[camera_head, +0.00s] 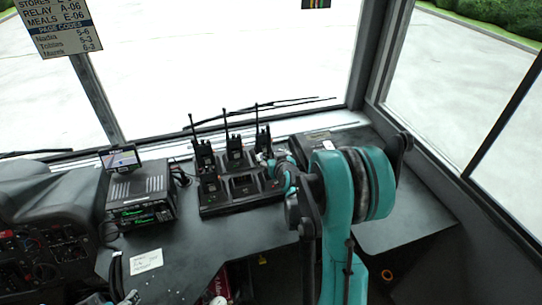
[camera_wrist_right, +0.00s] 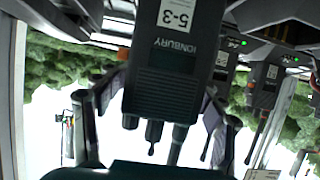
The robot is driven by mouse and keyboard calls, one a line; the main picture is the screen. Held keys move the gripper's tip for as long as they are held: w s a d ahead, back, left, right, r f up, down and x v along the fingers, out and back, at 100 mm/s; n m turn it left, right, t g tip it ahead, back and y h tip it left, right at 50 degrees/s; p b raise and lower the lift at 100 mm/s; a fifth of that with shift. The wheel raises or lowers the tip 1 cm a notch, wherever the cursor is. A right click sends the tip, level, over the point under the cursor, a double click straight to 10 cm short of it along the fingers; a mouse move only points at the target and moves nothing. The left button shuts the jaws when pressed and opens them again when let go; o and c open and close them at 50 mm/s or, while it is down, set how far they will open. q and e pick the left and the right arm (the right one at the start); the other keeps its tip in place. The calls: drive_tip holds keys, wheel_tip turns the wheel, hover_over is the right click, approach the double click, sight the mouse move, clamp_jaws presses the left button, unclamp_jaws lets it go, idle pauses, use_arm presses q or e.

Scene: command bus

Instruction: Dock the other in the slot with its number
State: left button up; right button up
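My right gripper (camera_head: 270,160) is at the right end of the black charging dock (camera_head: 215,209), at the rightmost radio (camera_head: 263,138). In the right wrist view, which looks upside down, a black radio (camera_wrist_right: 170,75) marked "5-3" and "IONBURY" stands between the two fingers (camera_wrist_right: 160,115), which appear to press its sides. Its far end is near the dock; I cannot tell whether it is seated. Two other radios stand upright at the dock's back, one on the left (camera_head: 203,155) and one in the middle (camera_head: 235,152).
A sign with page codes (camera_head: 65,28) hangs at upper left. A grey radio unit (camera_head: 142,195) with a small screen (camera_head: 120,158) stands left of the dock. A paper note (camera_head: 146,261) lies in front.

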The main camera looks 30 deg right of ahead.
drive_tip(key=shift+s, duration=0.1)
drive_tip(key=v, duration=1.1)
drive_tip(key=shift+s+r, duration=0.2)
drive_tip(key=shift+s, duration=0.15)
drive_tip(key=shift+a, duration=0.15)
drive_tip(key=s+a+n+g+y, duration=0.2)
drive_tip(key=s+a+g, duration=0.4)
drive_tip(key=s+a, duration=1.2)
drive_tip(key=shift+a+f+n+y, duration=0.15)
drive_tip(key=shift+a+n+y, duration=0.25)
drive_tip(key=shift+y, duration=0.2)
idle(0.3)
